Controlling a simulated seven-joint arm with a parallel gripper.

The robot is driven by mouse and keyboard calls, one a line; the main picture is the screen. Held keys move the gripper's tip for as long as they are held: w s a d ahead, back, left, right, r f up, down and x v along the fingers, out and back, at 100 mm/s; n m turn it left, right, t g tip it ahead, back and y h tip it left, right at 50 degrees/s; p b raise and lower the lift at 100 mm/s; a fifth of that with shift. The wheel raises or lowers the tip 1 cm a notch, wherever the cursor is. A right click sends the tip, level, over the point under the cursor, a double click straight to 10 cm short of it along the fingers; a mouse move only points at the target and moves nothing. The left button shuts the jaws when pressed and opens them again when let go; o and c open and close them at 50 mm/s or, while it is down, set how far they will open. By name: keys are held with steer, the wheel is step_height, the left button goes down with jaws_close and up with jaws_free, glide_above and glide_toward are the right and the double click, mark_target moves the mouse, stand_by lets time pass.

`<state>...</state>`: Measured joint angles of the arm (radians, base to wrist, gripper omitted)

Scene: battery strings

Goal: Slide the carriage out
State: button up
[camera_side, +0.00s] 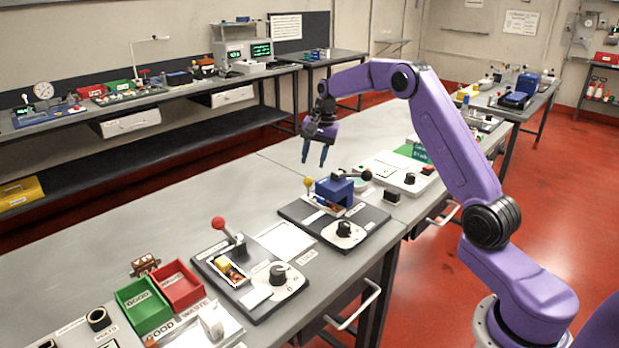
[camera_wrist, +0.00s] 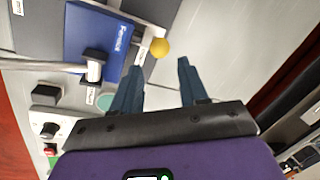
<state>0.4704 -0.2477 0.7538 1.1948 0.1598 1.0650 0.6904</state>
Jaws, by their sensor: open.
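The carriage (camera_side: 322,206) is a pale tray on the far dark base plate, with a yellow ball knob (camera_side: 309,182) standing at its left end. A blue block (camera_side: 335,190) with a dark lever stands over its right part and hides some of it. My gripper (camera_side: 314,161) is open and empty, pointing down above the yellow knob and apart from it. In the wrist view my gripper (camera_wrist: 159,70) has its two fingers spread. The yellow knob (camera_wrist: 159,47) shows just beyond the fingertips, between them, beside the lettered blue block (camera_wrist: 85,40).
A second base plate with a red-knobbed lever (camera_side: 218,224) lies nearer. Green (camera_side: 143,305) and red (camera_side: 180,285) bins stand at front left. The bench left of the carriage is clear.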

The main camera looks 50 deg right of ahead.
steer(key=f, duration=0.4)
steer(key=w+f, duration=0.1)
steer(key=f, duration=0.2)
steer(key=shift+w+a, duration=0.1)
steer(key=shift+a, duration=0.25)
